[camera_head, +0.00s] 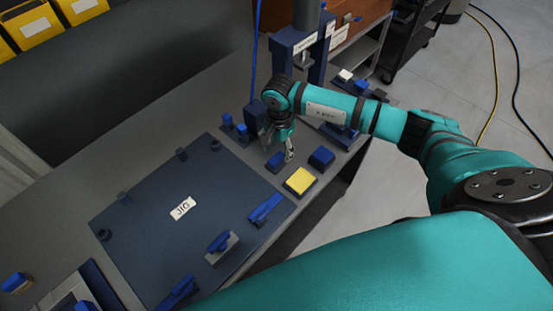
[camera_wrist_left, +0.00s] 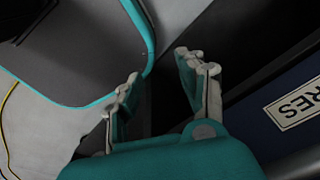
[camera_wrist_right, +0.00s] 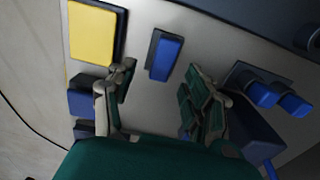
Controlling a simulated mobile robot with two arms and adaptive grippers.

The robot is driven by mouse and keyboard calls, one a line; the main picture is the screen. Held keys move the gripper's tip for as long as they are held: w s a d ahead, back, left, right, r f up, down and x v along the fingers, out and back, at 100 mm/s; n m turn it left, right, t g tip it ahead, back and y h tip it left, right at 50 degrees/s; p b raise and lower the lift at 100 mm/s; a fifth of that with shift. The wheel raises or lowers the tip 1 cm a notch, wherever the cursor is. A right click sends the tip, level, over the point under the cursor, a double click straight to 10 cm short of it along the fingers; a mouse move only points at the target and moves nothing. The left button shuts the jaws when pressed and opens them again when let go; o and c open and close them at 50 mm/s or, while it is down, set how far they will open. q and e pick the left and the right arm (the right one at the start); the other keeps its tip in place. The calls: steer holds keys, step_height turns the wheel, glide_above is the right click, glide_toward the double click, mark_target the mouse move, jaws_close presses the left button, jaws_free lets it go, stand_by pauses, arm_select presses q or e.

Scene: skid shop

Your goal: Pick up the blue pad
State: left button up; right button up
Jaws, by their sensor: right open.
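A small blue pad (camera_head: 275,163) on a dark base lies on the grey bench, beside the yellow pad (camera_head: 300,180). In the right wrist view the blue pad (camera_wrist_right: 167,58) lies ahead of the fingertips, roughly midway between them, with a gap. My right gripper (camera_head: 284,158) is open and empty, pointing down close over the blue pad and partly covering it in the head view; I cannot tell the exact height. My left gripper (camera_wrist_left: 163,72) is open and empty in its wrist view, away from the pad; its fingers do not show in the head view.
A thicker dark blue block (camera_head: 321,158) stands right of the blue pad. Two blue-topped pegs (camera_head: 234,127) stand to its left. A dark JIG plate (camera_head: 150,215) with blue clamps fills the bench's middle. A dark blue press frame (camera_head: 290,48) stands behind.

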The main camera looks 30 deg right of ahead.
mark_target(276, 158)
steer(key=f, duration=0.1)
steer(key=a+f+p, duration=0.1)
steer(key=f, duration=0.1)
steer(key=shift+f, duration=0.25)
steer(key=shift+d+f, duration=0.1)
steer(key=shift+f, duration=0.2)
arm_select(q)
steer(key=shift+s+r, duration=0.8)
steer(key=shift+r, duration=0.05)
arm_select(e)
jaws_close()
